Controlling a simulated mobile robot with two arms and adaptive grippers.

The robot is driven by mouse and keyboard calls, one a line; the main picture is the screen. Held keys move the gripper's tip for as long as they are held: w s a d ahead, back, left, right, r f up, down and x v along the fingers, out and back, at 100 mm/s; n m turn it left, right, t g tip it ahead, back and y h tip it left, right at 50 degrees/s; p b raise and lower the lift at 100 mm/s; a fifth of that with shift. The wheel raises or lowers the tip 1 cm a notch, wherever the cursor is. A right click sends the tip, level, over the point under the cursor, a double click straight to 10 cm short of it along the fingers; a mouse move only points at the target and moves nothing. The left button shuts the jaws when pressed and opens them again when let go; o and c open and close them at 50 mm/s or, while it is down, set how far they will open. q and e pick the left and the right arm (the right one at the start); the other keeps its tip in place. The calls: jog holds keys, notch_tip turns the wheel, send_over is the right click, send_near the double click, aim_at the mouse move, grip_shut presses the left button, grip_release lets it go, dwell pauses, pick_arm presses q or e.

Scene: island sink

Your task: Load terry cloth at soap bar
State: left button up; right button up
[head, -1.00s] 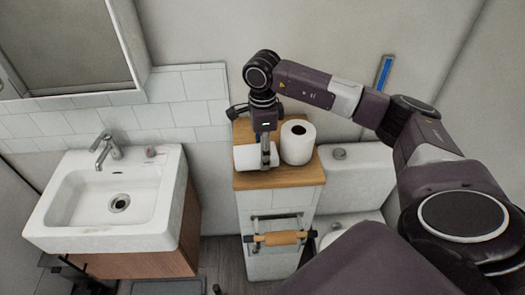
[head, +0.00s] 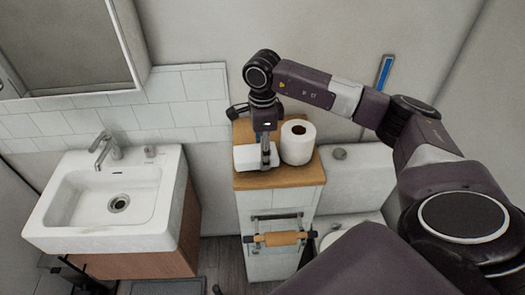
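A small grey block (head: 150,151), perhaps the soap bar, sits on the back right rim of the white sink (head: 60,228). A white, block-like item (head: 246,158), perhaps the terry cloth, lies on the wooden top of the cabinet (head: 280,178). My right gripper (head: 265,158) points down at the right part of this white item, and its finger overlaps it in the picture. I cannot tell whether the fingers are closed on it. My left gripper is not in view.
A white paper roll (head: 298,142) stands upright just right of my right gripper. A wooden-bar holder (head: 277,238) is on the cabinet front. The toilet tank (head: 358,180) is to the right. The faucet (head: 106,150) rises behind the empty basin.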

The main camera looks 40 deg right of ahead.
jog(key=shift+r+p, duration=0.65)
jog(key=shift+r, duration=0.3)
jog(key=shift+r+p, duration=1.3)
jog(key=shift+r, duration=1.2)
jog(key=shift+r, duration=0.25)
notch_tip(320, 180, up, 6)
jog(key=p, duration=0.2)
jog(key=s+a+f+n+b, duration=0.4)
jog(key=s+a+n, duration=0.3)
jog(key=n, duration=0.4)
jog(key=s+a+f+n+b, duration=0.5)
jog(key=s+a+n, duration=0.2)
jog(key=n, duration=0.5)
jog(key=shift+a+f, duration=0.15)
jog(key=shift+a, duration=0.4)
